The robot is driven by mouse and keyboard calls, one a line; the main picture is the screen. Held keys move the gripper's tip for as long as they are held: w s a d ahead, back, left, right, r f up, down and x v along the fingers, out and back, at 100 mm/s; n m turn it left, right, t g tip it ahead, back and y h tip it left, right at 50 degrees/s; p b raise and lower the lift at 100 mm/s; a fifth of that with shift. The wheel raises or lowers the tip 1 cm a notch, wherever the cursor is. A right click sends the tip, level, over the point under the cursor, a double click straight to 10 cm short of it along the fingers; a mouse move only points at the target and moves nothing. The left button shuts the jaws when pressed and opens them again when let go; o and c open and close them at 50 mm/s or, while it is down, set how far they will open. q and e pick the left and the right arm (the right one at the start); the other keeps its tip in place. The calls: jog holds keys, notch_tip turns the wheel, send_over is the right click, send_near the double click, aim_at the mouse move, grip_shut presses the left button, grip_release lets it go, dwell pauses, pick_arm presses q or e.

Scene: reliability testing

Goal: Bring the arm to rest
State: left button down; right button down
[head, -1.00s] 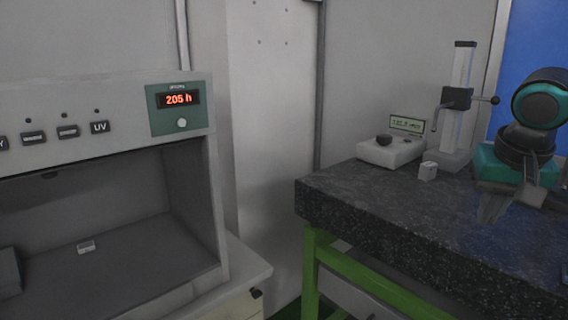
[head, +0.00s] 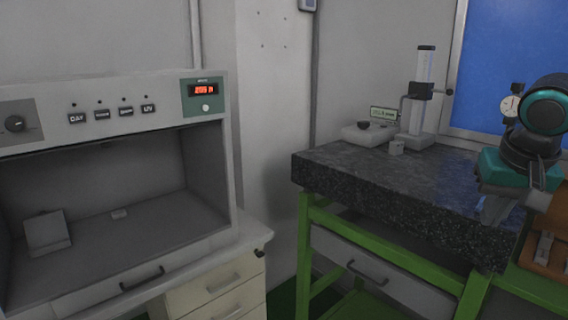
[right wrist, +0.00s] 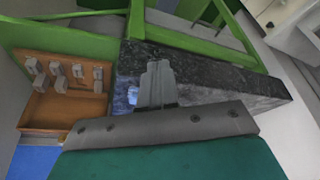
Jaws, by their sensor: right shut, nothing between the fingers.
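My right arm enters the head view from the right edge, with dark and teal links. Its gripper (head: 491,214) points down in front of the right end of the dark granite slab (head: 380,185). In the right wrist view the grey fingers (right wrist: 158,68) are together, with nothing held between them. The slab also shows behind the fingers in the right wrist view (right wrist: 212,76). My left gripper is not in view.
A light cabinet (head: 215,150) with a red display stands at the left. On the slab are a tester (head: 366,135), a stand (head: 425,80) and a small block (head: 396,147). A wooden box with metal blocks (right wrist: 60,105) lies near my right arm. The slab's middle is clear.

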jog(key=s+d+f+t, duration=0.2)
jog(key=s+d+f, duration=0.1)
jog(key=d+f, duration=1.1)
jog(key=s+a+f+n+y, duration=0.1)
jog(key=s+f, duration=0.2)
jog(key=f, duration=0.4)
jog(key=s+a+f+n, duration=0.1)
jog(key=s+f, duration=0.2)
jog(key=f, duration=0.5)
jog(key=s+a+f+n+t+y, duration=0.1)
jog(key=s+a+f+n+t, duration=0.1)
jog(key=s+a+f, duration=0.5)
jog(key=s+a+f+n+t+y, duration=0.1)
jog(key=a+f, duration=0.4)
jog(key=a, duration=0.6)
jog(key=a+r+n+t, duration=0.1)
jog(key=a, duration=0.9)
jog(key=shift+w+a+r+t, duration=0.25)
jog(key=shift+w+t, duration=0.05)
jog(key=shift+t, duration=0.1)
